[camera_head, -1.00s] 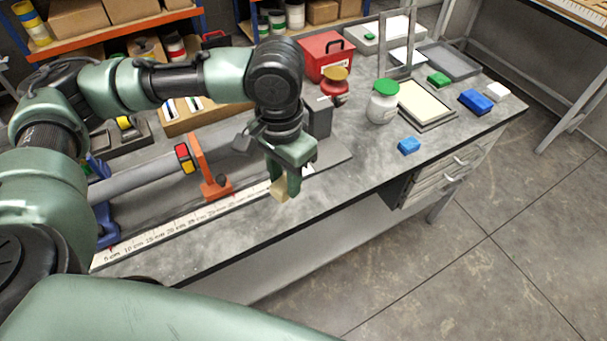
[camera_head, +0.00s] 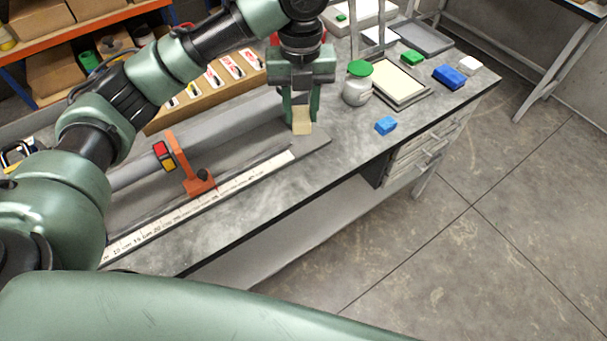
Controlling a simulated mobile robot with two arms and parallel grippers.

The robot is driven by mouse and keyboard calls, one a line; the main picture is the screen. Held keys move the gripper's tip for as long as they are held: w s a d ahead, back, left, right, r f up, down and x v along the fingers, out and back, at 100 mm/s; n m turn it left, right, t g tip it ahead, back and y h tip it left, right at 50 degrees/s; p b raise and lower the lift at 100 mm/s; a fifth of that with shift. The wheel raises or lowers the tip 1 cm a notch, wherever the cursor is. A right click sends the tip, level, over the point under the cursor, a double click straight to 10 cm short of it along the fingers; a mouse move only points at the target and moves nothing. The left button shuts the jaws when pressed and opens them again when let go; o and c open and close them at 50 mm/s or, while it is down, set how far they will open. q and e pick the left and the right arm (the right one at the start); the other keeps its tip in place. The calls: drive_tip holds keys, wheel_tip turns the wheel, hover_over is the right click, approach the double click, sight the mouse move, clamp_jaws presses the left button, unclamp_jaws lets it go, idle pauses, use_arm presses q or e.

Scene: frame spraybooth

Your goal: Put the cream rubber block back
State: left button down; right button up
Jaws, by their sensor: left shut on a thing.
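The cream rubber block (camera_head: 301,127) is a small tan block between the fingertips of my left gripper (camera_head: 301,112). The gripper points down and is shut on it. Block and gripper are over the right end of the grey base plate beside the ruler; I cannot tell whether the block touches the surface. My right gripper is not in view.
A white jar with a green lid (camera_head: 357,84) stands just right of my gripper. A blue block (camera_head: 385,125) lies in front of it. A cream-filled tray (camera_head: 399,82) is behind. An orange clamp (camera_head: 190,170) stands by the ruler (camera_head: 200,205). The bench front is clear.

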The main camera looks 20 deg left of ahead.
use_arm(q)
drive_tip(key=shift+w+d+r+m, duration=0.1)
drive_tip(key=shift+w+r+m, duration=0.1)
drive_tip(key=shift+m, duration=1)
drive_tip(key=shift+f, duration=0.2)
drive_tip(key=shift+m, duration=0.3)
wheel_tip(320, 180, down, 14)
drive_tip(key=p, duration=0.2)
drive_tip(key=shift+f+p, duration=0.25)
drive_tip(key=shift+p, duration=0.1)
wheel_tip(320, 180, down, 5)
drive_tip(key=shift+r+p, duration=0.1)
drive_tip(key=shift+p, duration=0.35)
drive_tip(key=shift+f, duration=0.2)
drive_tip(key=shift+f, duration=0.15)
drive_tip(key=c, duration=1)
unclamp_jaws()
